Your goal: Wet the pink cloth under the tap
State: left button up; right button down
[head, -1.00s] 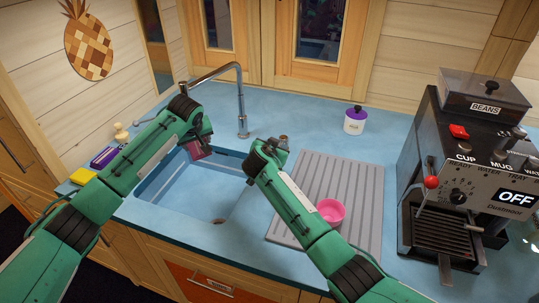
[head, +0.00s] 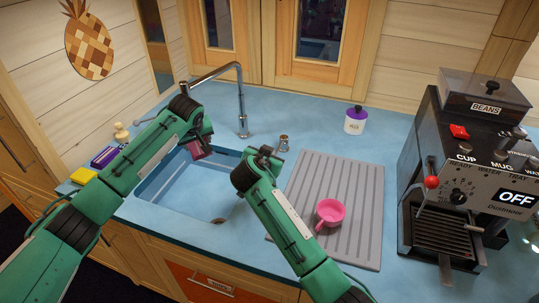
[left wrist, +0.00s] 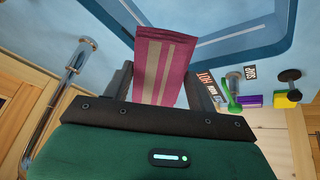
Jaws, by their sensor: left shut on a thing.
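The pink cloth (head: 201,150), with pale stripes, is held by my left gripper (head: 199,138) over the back left part of the sink (head: 172,188). In the left wrist view the cloth (left wrist: 166,66) hangs between the two fingers. I see no water running, and cannot tell whether the cloth is directly below the outlet. A small chrome knob (head: 284,142) stands right of the sink. My right gripper (head: 268,157) is just left of and in front of it; its jaw opening is unclear.
A pink mug (head: 330,212) stands on the grey drainboard (head: 355,190). A white jar with a purple lid (head: 355,121) is behind. A coffee machine (head: 465,165) fills the right. A yellow sponge (head: 83,175) and small items lie left of the sink.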

aim_at(198, 151)
pick_arm(q)
jog(key=shift+s+d+r+p, duration=0.1)
jog(key=shift+s+d+p, duration=0.05)
jog(key=shift+s+p, duration=0.65)
jog(key=shift+s+d+r+p, duration=0.1)
jog(key=shift+s+d+p, duration=0.05)
jog(key=shift+s+p, duration=0.65)
jog(key=s+p, duration=0.1)
jog(key=s, duration=0.1)
jog(key=s+d+p, duration=0.1)
jog(key=s+p, duration=0.1)
jog(key=shift+s+f, duration=0.15)
jog(key=shift+s, duration=0.15)
jog(key=s+d+r+p, duration=0.1)
jog(key=s+r+p, duration=0.3)
jog(key=p, duration=0.4)
jog(key=shift+s, duration=0.5)
